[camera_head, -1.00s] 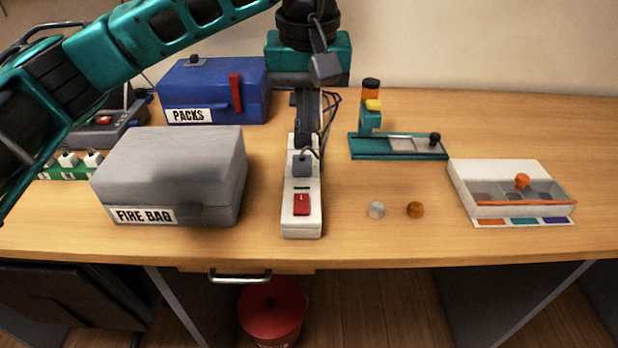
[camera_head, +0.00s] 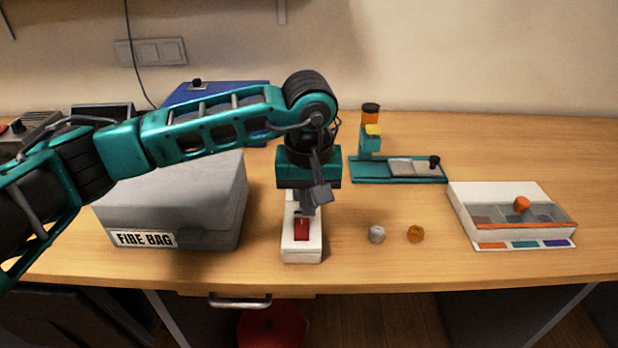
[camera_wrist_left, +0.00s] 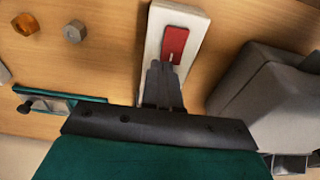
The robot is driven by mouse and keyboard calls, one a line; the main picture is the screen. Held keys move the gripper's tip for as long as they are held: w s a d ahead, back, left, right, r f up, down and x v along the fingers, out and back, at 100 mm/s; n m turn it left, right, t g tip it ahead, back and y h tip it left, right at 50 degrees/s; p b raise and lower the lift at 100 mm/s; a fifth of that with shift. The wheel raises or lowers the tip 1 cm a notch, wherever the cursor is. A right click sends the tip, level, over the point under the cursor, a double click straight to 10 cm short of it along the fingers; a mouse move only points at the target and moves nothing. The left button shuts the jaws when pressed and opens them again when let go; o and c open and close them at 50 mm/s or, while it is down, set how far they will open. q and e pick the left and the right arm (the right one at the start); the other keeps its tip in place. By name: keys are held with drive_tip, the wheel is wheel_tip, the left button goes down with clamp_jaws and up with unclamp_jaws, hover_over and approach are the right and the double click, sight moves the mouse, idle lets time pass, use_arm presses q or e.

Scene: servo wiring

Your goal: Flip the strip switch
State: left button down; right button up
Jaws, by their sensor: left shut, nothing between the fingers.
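The white power strip (camera_head: 302,250) lies on the desk with its near end towards the front edge. Its red switch (camera_head: 301,229) is on top near that end. The red switch also shows in the left wrist view (camera_wrist_left: 176,42), on the white strip (camera_wrist_left: 158,30). My left gripper (camera_head: 307,211) points down over the strip, just behind the switch. In the left wrist view its shut, empty fingers (camera_wrist_left: 160,68) reach to the switch's edge; I cannot tell whether they touch it. The arm hides the strip's far part. My right gripper is not in view.
A grey box marked FIRE BAG (camera_head: 215,200) stands close left of the strip. A teal fixture (camera_head: 398,174) and a white compartment tray (camera_head: 480,232) are farther right. Desk between the strip and knobs is clear.

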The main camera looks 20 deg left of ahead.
use_arm(q)
drive_tip(key=shift+f, duration=0.6)
drive_tip(key=shift+w+f+b, duration=0.15)
drive_tip(key=shift+f+b, duration=0.35)
drive_tip(key=shift+b, duration=0.3)
drive_tip(key=shift+r+p, duration=0.25)
drive_tip(key=shift+p, duration=0.05)
drive_tip(key=shift+s, duration=0.2)
drive_tip(key=shift+s+d+r, duration=0.15)
drive_tip(key=shift+s+r, duration=0.2)
drive_tip(key=shift+s, duration=0.2)
